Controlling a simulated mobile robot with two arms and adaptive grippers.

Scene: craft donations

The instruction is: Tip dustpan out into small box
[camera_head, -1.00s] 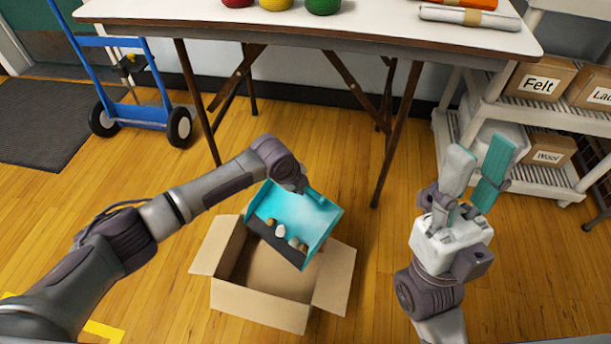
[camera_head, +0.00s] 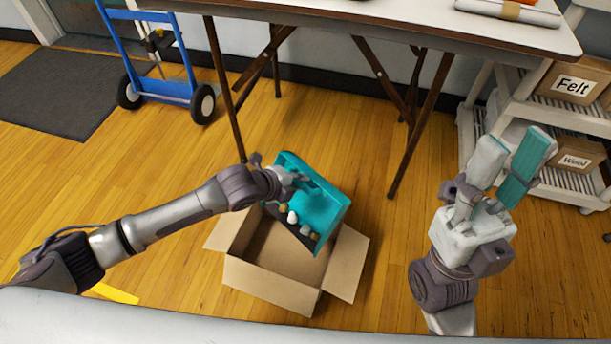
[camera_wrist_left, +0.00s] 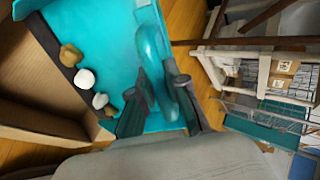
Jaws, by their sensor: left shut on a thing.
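The teal dustpan (camera_head: 322,208) is tilted above the small open cardboard box (camera_head: 272,290), its dark lip (camera_head: 306,240) toward the box opening. Several small brown and white lumps (camera_head: 292,217) lie along that lip, still on the pan. My left gripper (camera_head: 298,184) is shut on the dustpan handle. In the left wrist view, the fingers close around the teal handle (camera_wrist_left: 155,60), and the lumps (camera_wrist_left: 85,79) sit by the lip beside the box (camera_wrist_left: 35,85). My right gripper (camera_head: 512,168) is raised at the right, open and empty, its fingers apart.
A folding table (camera_head: 390,28) stands behind the box, its legs close by. A blue hand truck (camera_head: 160,85) is at the back left. White shelves (camera_head: 545,115) with labelled boxes stand at the right.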

